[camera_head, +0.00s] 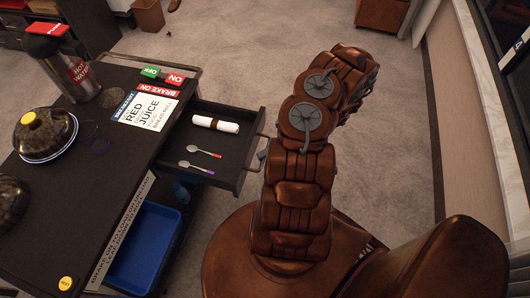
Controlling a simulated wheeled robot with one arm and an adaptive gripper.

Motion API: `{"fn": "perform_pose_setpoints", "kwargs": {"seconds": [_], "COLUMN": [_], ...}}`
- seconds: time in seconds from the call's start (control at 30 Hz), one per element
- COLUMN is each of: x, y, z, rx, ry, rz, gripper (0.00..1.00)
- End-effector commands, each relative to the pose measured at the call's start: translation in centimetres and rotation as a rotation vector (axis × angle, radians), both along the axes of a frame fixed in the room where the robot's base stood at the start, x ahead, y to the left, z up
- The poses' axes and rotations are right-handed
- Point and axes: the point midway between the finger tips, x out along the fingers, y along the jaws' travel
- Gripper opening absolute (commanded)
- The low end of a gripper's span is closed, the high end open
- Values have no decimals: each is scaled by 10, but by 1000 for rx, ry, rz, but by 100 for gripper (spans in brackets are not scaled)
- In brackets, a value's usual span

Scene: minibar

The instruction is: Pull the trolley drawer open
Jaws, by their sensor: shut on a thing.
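The dark trolley (65,215) stands at the left. Its drawer (233,176) sticks out to the right, open, with its inside in plain sight. A thin metal handle (263,134) runs along the drawer's front edge. My gripper (261,157) is at this handle and shut on it; only a small part of it shows, and my arm hides the rest. In the drawer lie a rolled white napkin (216,124), a spoon with a red end (198,149) and a spoon with a purple end (195,167).
A metal flask (73,72), a domed dish cover (43,132) and a printed card (147,108) are on the trolley top. A blue bin (145,245) sits below. Carpet (260,60) is clear behind the drawer. A wall (455,110) stands at the right.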

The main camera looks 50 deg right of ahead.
Motion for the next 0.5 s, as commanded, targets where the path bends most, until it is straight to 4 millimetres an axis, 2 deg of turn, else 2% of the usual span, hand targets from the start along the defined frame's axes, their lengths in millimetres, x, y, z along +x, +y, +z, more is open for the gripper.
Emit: {"fn": "perform_pose_setpoints", "kwargs": {"seconds": [0.13,0.17,0.3,0.4,0.5], "x": [0,0,0,0,0], "y": [0,0,-1,-1,-1], "z": [0,0,0,0,0], "rx": [-1,-1,-1,-1,0], "ry": [0,0,0,0,0], "rz": [-1,-1,-2,-2,-2], "gripper": [0,13,28,37,37]}}
